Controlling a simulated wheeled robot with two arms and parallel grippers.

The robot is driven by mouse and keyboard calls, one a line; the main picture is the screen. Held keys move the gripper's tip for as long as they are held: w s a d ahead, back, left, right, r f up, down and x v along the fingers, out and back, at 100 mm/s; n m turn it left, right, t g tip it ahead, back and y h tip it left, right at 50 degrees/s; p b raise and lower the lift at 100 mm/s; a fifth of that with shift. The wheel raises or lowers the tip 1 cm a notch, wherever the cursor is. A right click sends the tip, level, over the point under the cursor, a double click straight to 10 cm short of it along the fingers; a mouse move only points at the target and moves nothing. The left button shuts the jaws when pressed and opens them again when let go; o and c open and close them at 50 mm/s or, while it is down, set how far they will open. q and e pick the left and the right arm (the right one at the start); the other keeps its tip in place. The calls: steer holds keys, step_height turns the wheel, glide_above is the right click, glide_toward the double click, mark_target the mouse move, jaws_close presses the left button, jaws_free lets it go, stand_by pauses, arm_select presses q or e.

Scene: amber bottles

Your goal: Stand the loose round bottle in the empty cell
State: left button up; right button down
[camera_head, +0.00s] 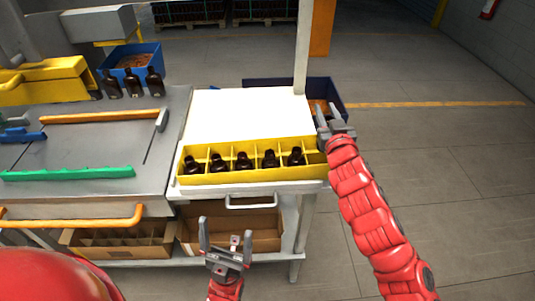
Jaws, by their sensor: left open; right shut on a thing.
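A yellow divided crate (250,176) stands along the front of the white table. Several dark amber bottles (243,162) stand upright in its cells. The cell at the right end (316,158) shows no bottle. My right gripper (333,122) is just above and behind that right end, shut on a dark thing that looks like the loose round bottle; the gripper mostly hides it, so its shape and tilt cannot be told. My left gripper (226,236) is open and empty, low in front of the table near a drawer handle.
A dark blue bin (262,86) stands behind the table. Several dark bottles (133,83) stand by a blue box (150,50) at the back left. A white post (303,45) rises behind the table. The white tabletop behind the crate is clear.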

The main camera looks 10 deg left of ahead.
mark_target(317, 167)
steer(key=shift+a, duration=0.1)
steer(key=shift+a+f+b, duration=0.15)
steer(key=shift+f+b, duration=0.9)
steer(key=shift+f, duration=0.75)
steer(key=shift+a+f+b, duration=0.1)
steer(key=shift+f+b, duration=0.95)
steer(key=shift+f, duration=0.7)
steer(key=shift+f, duration=0.25)
steer(key=shift+f+b, duration=1.1)
steer(key=shift+f, duration=0.15)
steer(key=c, duration=0.5)
jaws_free()
